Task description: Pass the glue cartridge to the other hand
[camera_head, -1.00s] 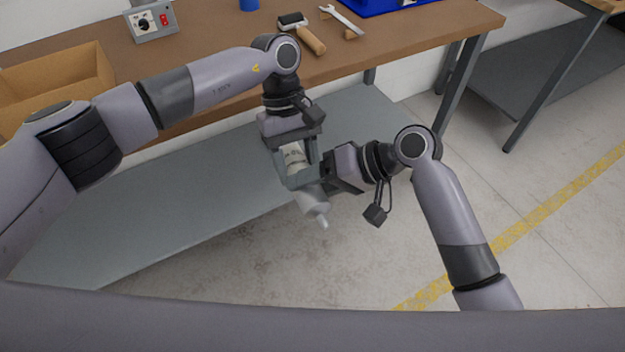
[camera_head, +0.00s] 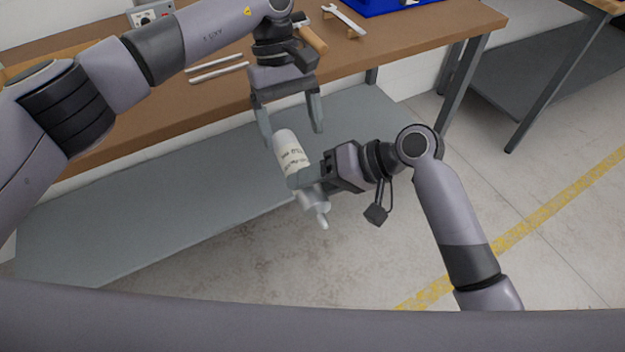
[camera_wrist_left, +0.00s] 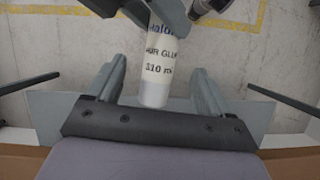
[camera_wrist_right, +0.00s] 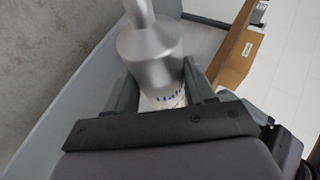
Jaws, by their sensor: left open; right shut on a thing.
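The glue cartridge (camera_head: 291,157) is a pale tube with a printed label and a tapered grey nozzle end. It is held tilted in front of the workbench, nozzle pointing down. My right gripper (camera_head: 304,182) is shut on it near the nozzle end; the right wrist view shows the nozzle part (camera_wrist_right: 150,55) close between its fingers. My left gripper (camera_head: 291,132) is open and empty, just above the cartridge's blunt end. In the left wrist view the cartridge (camera_wrist_left: 158,65) lies between and beyond the spread fingers, apart from them.
A grey lower shelf (camera_head: 150,215) lies below.

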